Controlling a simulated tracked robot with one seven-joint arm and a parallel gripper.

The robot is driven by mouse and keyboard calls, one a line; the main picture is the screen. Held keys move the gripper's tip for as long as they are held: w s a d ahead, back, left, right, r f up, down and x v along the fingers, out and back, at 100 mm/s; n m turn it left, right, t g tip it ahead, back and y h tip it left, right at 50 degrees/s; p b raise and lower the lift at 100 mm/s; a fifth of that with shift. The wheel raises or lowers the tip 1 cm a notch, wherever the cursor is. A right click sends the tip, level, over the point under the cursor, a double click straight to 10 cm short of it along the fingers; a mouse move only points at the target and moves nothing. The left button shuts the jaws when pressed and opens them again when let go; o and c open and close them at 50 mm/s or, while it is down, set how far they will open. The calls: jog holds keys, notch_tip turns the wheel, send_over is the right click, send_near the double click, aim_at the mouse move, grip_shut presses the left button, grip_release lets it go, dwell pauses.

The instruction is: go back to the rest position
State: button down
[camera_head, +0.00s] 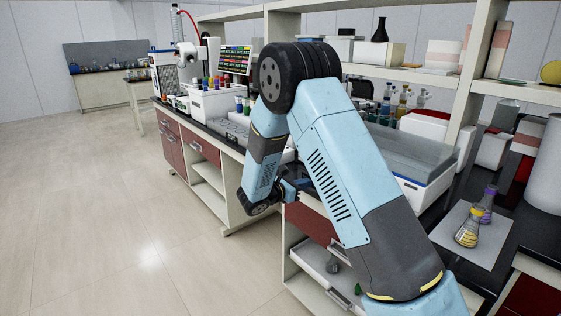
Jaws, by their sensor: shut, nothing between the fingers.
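My blue and grey arm rises from the lower right to a high bent elbow, then its forearm drops to a dark wrist joint. My gripper (297,188) is at the end of the wrist, in front of the bench's drawer side, and points to the right. It is small and partly hidden behind my upper arm, so its fingertips do not show clearly. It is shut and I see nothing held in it.
A long bench (228,143) with racks and bottles runs behind my arm. A flask with yellow liquid (468,229) and a purple-topped flask (487,204) stand on a pale mat (446,237) at right. An open drawer (318,270) juts out below. The floor (120,210) at left is clear.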

jog(key=s+d+r+m+g+y, duration=0.2)
jog(key=s+d+r+m+g, duration=0.2)
jog(key=s+d+r+m, duration=0.5)
jog(key=s+d+r+m+g+y, duration=0.35)
jog(key=s+r, duration=0.35)
jog(key=s, duration=0.4)
jog(key=s+a+r+m+t+y, duration=0.1)
jog(key=s+r+m+y, duration=0.1)
jog(key=s, duration=0.5)
jog(key=s+a+r+m+t+y, duration=0.1)
jog(key=s+r+m+y, duration=0.1)
jog(key=s+m, duration=0.3)
jog(key=s+a+r+m+t+y, duration=0.1)
jog(key=s+r+m+t+y, duration=0.1)
jog(key=s, duration=0.6)
jog(key=shift+s+r+m+y, duration=0.4)
jog(key=shift+r+m+y, duration=0.1)
jog(key=shift+m+y, duration=0.75)
jog(key=c, duration=1.8)
grip_release()
